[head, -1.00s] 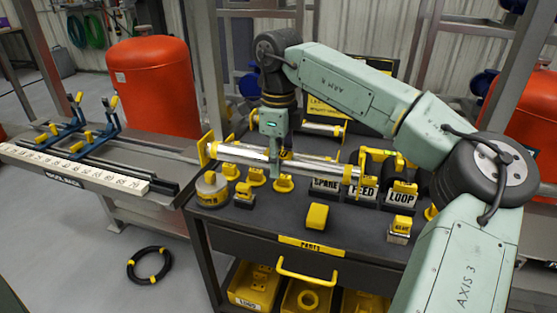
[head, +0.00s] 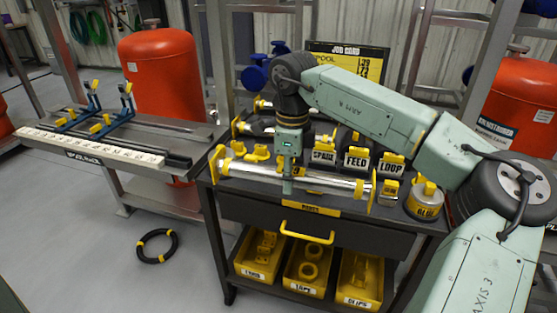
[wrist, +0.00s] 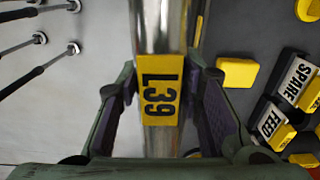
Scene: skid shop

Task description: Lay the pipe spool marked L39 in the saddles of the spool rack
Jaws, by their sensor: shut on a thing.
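The pipe spool marked L39 (head: 328,184) is a shiny steel pipe with yellow square flanges at both ends. My gripper (head: 288,186) is shut on it near the middle and holds it roughly level over the front of the parts cart. In the wrist view the yellow L39 label (wrist: 160,90) sits between the two fingers of my gripper (wrist: 163,100). The rack's blue saddles with yellow tips, a left one (head: 85,108) and a right one (head: 122,108), stand on the bench at the left; nothing lies in them.
A numbered scale (head: 90,146) edges the bench. A red tank (head: 160,75) stands behind it. A black hose coil (head: 157,246) lies on the floor.

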